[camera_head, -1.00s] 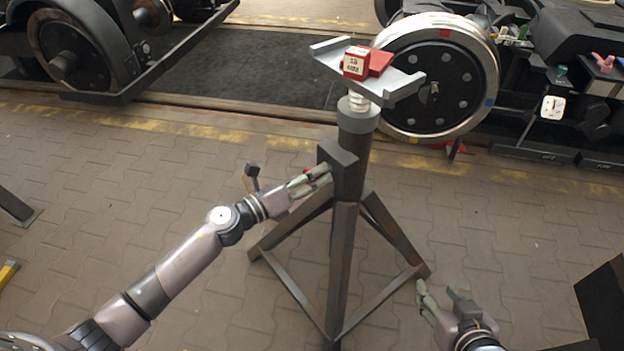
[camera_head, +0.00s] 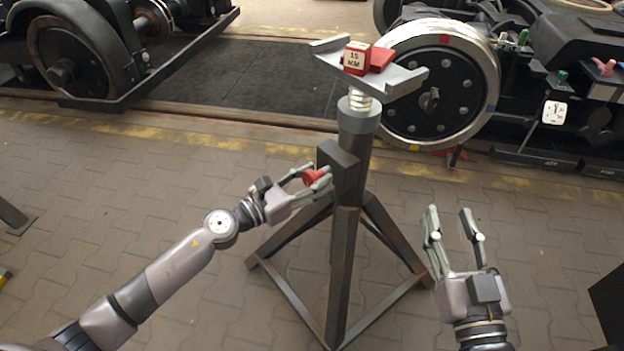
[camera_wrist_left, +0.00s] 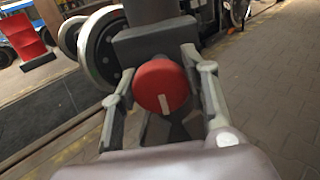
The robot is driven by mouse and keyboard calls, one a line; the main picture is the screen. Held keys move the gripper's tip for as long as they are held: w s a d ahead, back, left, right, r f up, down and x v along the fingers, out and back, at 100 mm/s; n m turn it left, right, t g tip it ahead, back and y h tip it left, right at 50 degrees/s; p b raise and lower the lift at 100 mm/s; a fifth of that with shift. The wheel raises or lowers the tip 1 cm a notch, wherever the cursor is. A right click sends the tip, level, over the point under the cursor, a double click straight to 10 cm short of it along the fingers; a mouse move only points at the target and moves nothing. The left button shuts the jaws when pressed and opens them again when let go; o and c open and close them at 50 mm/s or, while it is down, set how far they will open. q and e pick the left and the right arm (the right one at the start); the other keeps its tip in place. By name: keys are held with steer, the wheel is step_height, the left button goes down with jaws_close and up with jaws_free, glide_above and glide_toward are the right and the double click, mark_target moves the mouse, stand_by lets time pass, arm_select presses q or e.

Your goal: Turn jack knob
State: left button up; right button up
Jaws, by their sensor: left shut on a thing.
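The jack (camera_head: 346,230) is a dark stand on splayed legs, with a grey cradle (camera_head: 405,84) on top. Its red knob (camera_head: 314,177) sits on the left side of the box on the post. My left gripper (camera_head: 311,179) is around the knob, one finger on each side. In the left wrist view the round red knob (camera_wrist_left: 161,87), with a pale mark on its face, lies between the fingers of my left gripper (camera_wrist_left: 160,85). My right gripper (camera_head: 450,215) is open and empty, to the right of the jack's legs.
A red block marked 15 MM (camera_head: 356,59) and a flat red piece (camera_head: 380,60) lie on the cradle. A large wheel (camera_head: 440,80) stands behind it. The bogies (camera_head: 95,50) are at the back. The paved floor (camera_head: 150,180) at left is clear.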

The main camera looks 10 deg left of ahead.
arm_select(q)
steer(key=shift+f, duration=0.1)
stand_by(0.3)
steer(key=o, duration=1.2)
steer(key=shift+s+a, duration=0.1)
steer(key=v, duration=1.1)
steer(key=shift+s+a, duration=0.2)
steer(key=shift+s, duration=0.15)
